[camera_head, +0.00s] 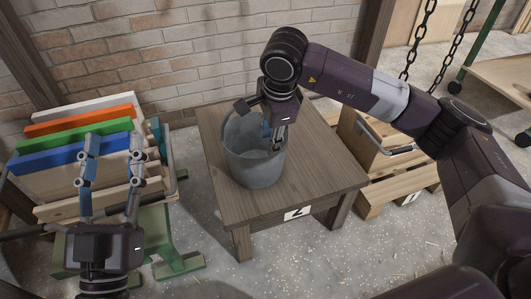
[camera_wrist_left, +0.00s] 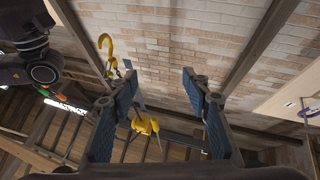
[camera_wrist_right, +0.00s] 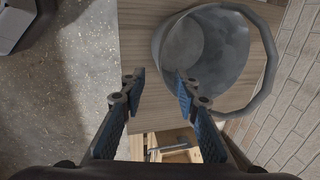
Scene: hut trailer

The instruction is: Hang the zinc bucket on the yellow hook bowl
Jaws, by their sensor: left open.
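The grey zinc bucket (camera_head: 255,165) stands upright on a low wooden table. My right gripper (camera_head: 275,137) is at the bucket's rim, pointing down. In the right wrist view its fingers (camera_wrist_right: 159,85) are apart, with the near edge of the bucket (camera_wrist_right: 205,50) showing between and behind them; I cannot tell whether they touch it. My left gripper (camera_head: 112,148) is open and empty, fingers up, in front of the coloured boards. In the left wrist view, a yellow hook (camera_wrist_left: 107,48) hangs at upper left and another yellow piece (camera_wrist_left: 145,124) shows between the fingers (camera_wrist_left: 160,85).
The wooden table (camera_head: 310,180) has bare room right of the bucket. A rack of coloured boards (camera_head: 75,140) stands at the left. A wooden crate (camera_head: 375,150) and hanging chains (camera_head: 420,40) are at the right. A brick wall (camera_head: 200,50) closes the back.

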